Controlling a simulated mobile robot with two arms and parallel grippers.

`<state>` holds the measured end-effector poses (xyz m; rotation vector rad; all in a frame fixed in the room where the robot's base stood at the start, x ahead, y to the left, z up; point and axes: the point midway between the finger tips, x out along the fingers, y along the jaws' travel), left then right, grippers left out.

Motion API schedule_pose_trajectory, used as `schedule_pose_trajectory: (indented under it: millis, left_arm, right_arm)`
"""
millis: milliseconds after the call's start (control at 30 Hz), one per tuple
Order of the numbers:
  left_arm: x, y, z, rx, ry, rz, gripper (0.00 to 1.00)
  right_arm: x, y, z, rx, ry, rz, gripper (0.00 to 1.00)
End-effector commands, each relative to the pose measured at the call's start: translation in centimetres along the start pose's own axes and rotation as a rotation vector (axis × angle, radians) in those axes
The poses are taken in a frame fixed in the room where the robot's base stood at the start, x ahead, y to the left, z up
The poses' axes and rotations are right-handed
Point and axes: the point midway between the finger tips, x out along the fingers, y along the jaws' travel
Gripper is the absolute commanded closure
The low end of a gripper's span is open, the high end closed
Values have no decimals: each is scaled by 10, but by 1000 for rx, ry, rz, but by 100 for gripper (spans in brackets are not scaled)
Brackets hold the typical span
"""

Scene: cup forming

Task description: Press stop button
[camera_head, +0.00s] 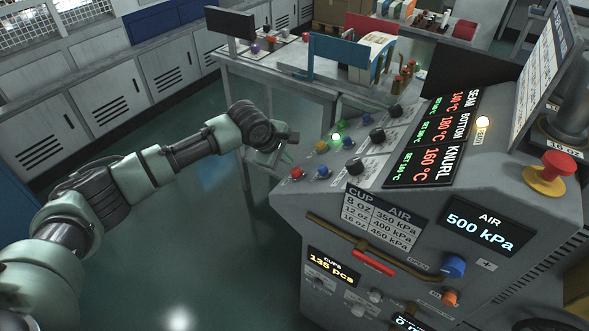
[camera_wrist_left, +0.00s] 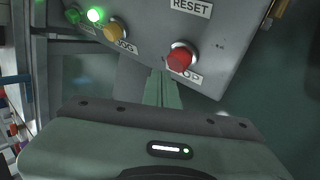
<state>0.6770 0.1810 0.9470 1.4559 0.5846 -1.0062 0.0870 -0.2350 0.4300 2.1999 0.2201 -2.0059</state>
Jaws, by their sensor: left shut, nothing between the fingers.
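The red stop button (camera_head: 296,173) sits at the left edge of the machine's control panel (camera_head: 345,165). In the left wrist view the red stop button (camera_wrist_left: 181,57) stands on a light metal collar, and its label is partly hidden, with "OP" showing. My left gripper (camera_head: 280,158) is beside that panel edge, close to the button. In the left wrist view my left gripper (camera_wrist_left: 163,85) is shut and empty, its green fingertips just below and left of the button. I cannot tell for sure whether they touch the panel. My right gripper is not in view.
A large red mushroom button (camera_head: 558,165) on a yellow base is far right. A workbench (camera_head: 275,75) stands behind. Open floor (camera_head: 200,230) lies left of the machine.

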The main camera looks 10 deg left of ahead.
Motion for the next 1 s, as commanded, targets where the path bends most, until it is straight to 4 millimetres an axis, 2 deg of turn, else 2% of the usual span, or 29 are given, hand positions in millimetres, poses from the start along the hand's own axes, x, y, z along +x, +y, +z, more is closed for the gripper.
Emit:
schedule_pose_trajectory:
  millis: [433, 1000]
  left_arm:
    - [5, -4, 5, -1, -1, -1, 100]
    - [7, -5, 6, 0, 0, 0, 100]
  right_arm:
    - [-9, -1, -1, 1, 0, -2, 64]
    - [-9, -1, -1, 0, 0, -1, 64]
